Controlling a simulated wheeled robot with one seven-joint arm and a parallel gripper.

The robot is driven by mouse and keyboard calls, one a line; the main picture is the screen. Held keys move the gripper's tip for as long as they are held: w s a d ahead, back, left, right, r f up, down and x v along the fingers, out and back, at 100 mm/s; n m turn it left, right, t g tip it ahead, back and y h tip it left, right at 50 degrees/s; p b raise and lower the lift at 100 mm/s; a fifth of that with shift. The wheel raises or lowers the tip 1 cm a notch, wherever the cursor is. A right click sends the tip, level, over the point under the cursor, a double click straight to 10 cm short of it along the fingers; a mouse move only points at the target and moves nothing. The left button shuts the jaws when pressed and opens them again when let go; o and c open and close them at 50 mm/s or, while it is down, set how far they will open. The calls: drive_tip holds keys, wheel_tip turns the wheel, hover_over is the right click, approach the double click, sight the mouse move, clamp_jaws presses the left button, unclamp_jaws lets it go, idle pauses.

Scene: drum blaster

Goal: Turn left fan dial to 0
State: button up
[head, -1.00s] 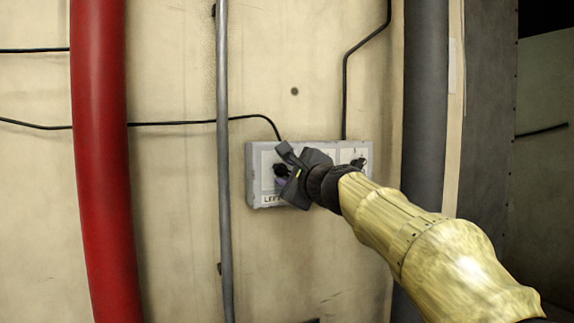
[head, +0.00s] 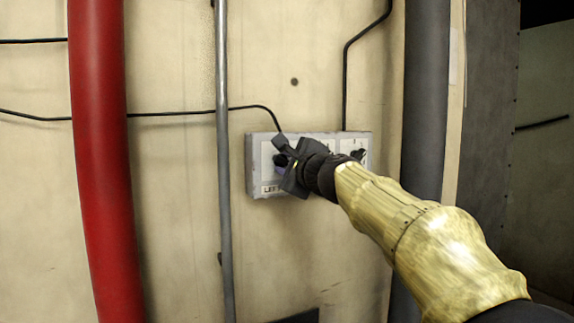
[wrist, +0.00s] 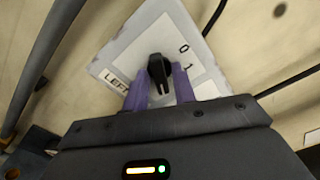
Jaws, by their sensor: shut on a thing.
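The left fan dial (wrist: 159,70) is a black knob on a pale panel plate marked LEFT, with 0 and 1 printed at its right side in the wrist view. My gripper (wrist: 159,80) has its two purple fingers on either side of the dial, shut on it. In the head view my gripper (head: 283,166) is at the left half of the grey control box (head: 312,137). It hides much of the dial's plate there. I cannot tell exactly which number the dial points to.
A second black dial (head: 358,155) is on the right half of the box, close to my arm. A thin grey pipe (head: 224,200) runs just left of the box. A thick red pipe (head: 100,180) stands farther left, and a dark grey pipe (head: 424,100) stands to the right.

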drive_tip(key=n+b, duration=0.3)
drive_tip(key=n, duration=0.3)
drive_tip(key=shift+f, duration=0.2)
drive_tip(key=n+b, duration=0.3)
drive_tip(key=n, duration=0.3)
drive_tip(key=n+b, duration=0.2)
drive_tip(key=n, duration=0.4)
drive_tip(key=shift+b, duration=0.35)
drive_tip(key=n+b, duration=0.1)
drive_tip(key=n, duration=0.4)
drive_tip(key=shift+r, duration=0.15)
drive_tip(key=shift+n, duration=0.3)
drive_tip(key=o, duration=0.7)
drive_tip(key=b+v, duration=0.9)
drive_tip(key=v, duration=0.8)
drive_tip(key=shift+s, duration=0.1)
